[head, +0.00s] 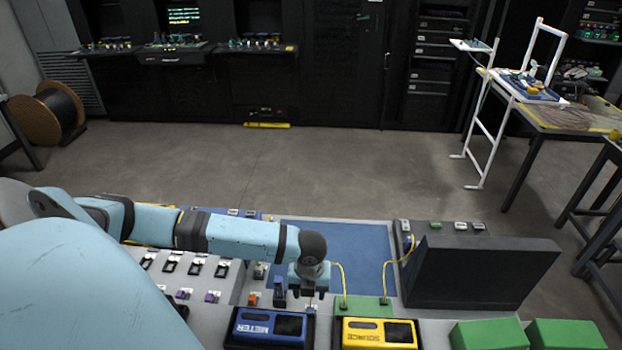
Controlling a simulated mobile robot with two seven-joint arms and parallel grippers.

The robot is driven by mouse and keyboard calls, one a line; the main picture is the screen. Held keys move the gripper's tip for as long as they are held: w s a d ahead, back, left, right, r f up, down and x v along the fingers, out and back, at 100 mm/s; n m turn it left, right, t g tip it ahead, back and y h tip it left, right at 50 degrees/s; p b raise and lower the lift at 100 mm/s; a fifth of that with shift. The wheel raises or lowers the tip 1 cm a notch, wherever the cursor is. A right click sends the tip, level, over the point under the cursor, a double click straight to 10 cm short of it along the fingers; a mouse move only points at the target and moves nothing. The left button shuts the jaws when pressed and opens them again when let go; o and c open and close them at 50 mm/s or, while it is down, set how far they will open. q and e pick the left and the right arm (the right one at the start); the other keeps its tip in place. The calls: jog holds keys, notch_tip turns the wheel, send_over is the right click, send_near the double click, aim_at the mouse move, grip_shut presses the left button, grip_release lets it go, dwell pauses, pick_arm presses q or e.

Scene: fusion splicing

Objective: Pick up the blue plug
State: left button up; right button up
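My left arm reaches in from the left, and its gripper (309,294) points down over the front part of the workbench. The gripper is small in the picture and partly hidden by its own wrist, so I cannot tell whether its fingers are apart or closed. A small dark blue upright piece (279,291) stands just left of the gripper; it may be the blue plug, but I cannot be sure. I cannot tell whether the gripper touches it. My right gripper is not in view.
A blue meter box (261,328) and a yellow source box (371,334) sit in front. Yellow cables (342,279) run to green blocks. A blue mat (355,245) lies behind. A dark grey housing (485,272) stands at right. Rows of small connectors (197,267) lie left.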

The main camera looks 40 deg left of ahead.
aim_at(311, 308)
pick_arm(q)
notch_tip(311, 308, down, 7)
jog(key=shift+w+f+p, duration=0.1)
jog(key=shift+p, duration=0.25)
jog(key=shift+w+a+f, duration=0.1)
jog(key=shift+w+f, duration=0.05)
jog(key=shift+f, duration=0.25)
jog(key=f, duration=0.1)
jog(key=f+p, duration=0.1)
jog(key=f, duration=0.1)
jog(key=shift+w+a+f, duration=0.25)
jog(key=shift+w, duration=0.1)
jog(key=shift+f, duration=0.4)
jog(key=shift+c, duration=0.2)
jog(key=c, duration=0.7)
grip_shut()
